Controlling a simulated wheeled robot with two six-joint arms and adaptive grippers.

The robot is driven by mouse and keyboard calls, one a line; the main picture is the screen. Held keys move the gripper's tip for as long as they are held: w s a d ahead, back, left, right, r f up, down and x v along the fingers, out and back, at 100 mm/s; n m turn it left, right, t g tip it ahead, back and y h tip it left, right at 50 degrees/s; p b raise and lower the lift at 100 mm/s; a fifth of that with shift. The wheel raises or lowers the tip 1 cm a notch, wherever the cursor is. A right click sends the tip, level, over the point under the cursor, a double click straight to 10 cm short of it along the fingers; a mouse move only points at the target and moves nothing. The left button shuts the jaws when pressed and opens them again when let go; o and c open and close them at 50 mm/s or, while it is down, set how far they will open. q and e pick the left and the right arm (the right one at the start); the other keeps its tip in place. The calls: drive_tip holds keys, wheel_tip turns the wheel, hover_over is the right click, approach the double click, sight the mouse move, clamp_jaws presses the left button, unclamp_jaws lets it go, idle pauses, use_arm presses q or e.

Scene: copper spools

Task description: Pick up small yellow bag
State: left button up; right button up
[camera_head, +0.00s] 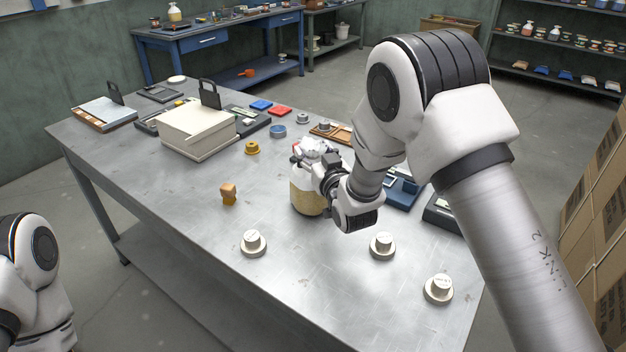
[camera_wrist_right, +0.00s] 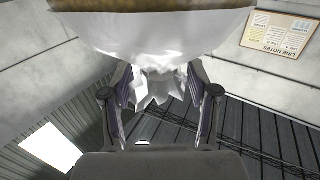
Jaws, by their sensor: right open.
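A bag with a yellowish lower part (camera_head: 306,200) and a crumpled white top stands upright on the metal table. In the wrist view its white part (camera_wrist_right: 165,40) and gathered neck show large, with yellow-brown contents at the top edge. My right gripper (camera_head: 318,168) is at the bag's top. In the wrist view its open fingers (camera_wrist_right: 160,100) stand on either side of the white neck; whether they touch it I cannot tell. A small orange-yellow object (camera_head: 229,195) stands to the left, apart from the gripper. My left gripper is out of view.
White round knobbed pieces (camera_head: 253,242) stand on the front of the metal table (camera_head: 200,240). A cream box (camera_head: 198,130), a yellow spool (camera_head: 252,148) and blue and red trays lie farther back. Cardboard boxes (camera_head: 598,220) stand at the right. The table's left front is clear.

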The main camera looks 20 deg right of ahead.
drive_tip(key=shift+w+f, duration=0.2)
drive_tip(key=shift+w, duration=0.45)
drive_tip(key=shift+s+r, duration=0.15)
drive_tip(key=shift+s, duration=0.05)
drive_tip(key=shift+s+a+r, duration=0.1)
drive_tip(key=c, duration=0.4)
clamp_jaws()
drive_tip(key=shift+r, duration=0.1)
